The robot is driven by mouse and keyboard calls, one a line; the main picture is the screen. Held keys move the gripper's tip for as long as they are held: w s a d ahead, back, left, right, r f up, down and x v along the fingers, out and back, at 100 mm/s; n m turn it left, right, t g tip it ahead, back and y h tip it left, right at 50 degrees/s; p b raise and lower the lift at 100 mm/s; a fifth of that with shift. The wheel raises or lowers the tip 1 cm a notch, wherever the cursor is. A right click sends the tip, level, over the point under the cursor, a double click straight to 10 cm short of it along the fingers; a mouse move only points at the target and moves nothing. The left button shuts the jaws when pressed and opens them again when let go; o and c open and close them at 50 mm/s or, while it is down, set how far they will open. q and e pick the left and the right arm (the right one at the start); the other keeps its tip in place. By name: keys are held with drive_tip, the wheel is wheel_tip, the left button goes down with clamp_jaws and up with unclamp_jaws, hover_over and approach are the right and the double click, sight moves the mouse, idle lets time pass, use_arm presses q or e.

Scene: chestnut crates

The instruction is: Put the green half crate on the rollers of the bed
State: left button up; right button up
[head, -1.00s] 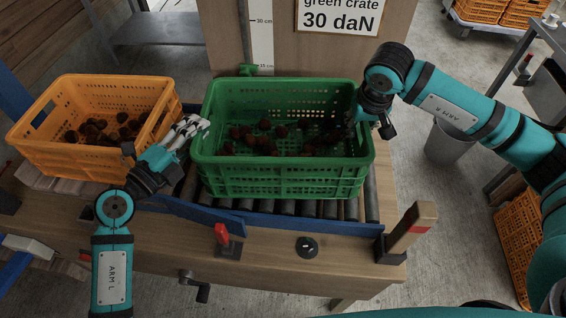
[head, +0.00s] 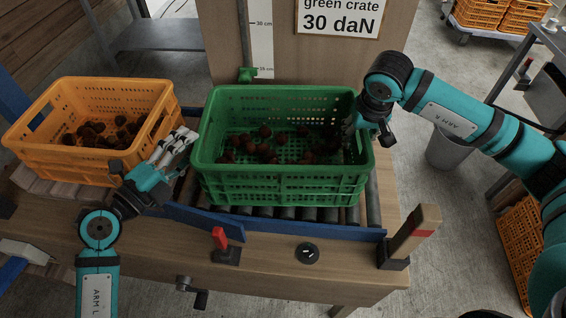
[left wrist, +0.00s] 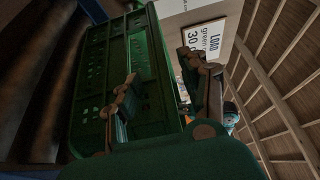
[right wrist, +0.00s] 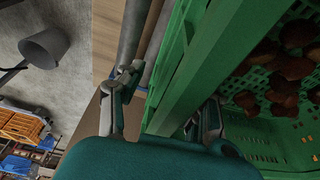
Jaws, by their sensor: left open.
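The green half crate (head: 281,190) sits on the rollers (head: 305,214) of the bed, with several chestnuts inside; it looks level. My left gripper (head: 184,137) is open and empty beside the crate's left end. In the left wrist view, its spread fingers (left wrist: 160,75) face the crate's green wall (left wrist: 88,110). My right gripper (head: 362,122) is at the crate's right end. In the right wrist view, its fingers (right wrist: 172,85) are spread on either side of the green wall (right wrist: 195,75), one outside and one inside. The outer finger appears clear of the wall.
An orange crate (head: 62,160) with chestnuts stands left of the bed. A blue rail (head: 320,229) edges the rollers in front. A red-handled lever (head: 221,240) and a wooden post (head: 415,228) stand near the front edge. A load sign (head: 338,17) is on the board behind.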

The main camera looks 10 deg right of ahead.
drive_tip(key=shift+r, duration=0.2)
drive_tip(key=v, duration=1.1)
drive_tip(key=shift+s+r, duration=0.2)
drive_tip(key=shift+r, duration=0.1)
use_arm(q)
drive_tip(key=v, duration=0.9)
use_arm(e)
drive_tip(key=shift+a, duration=0.1)
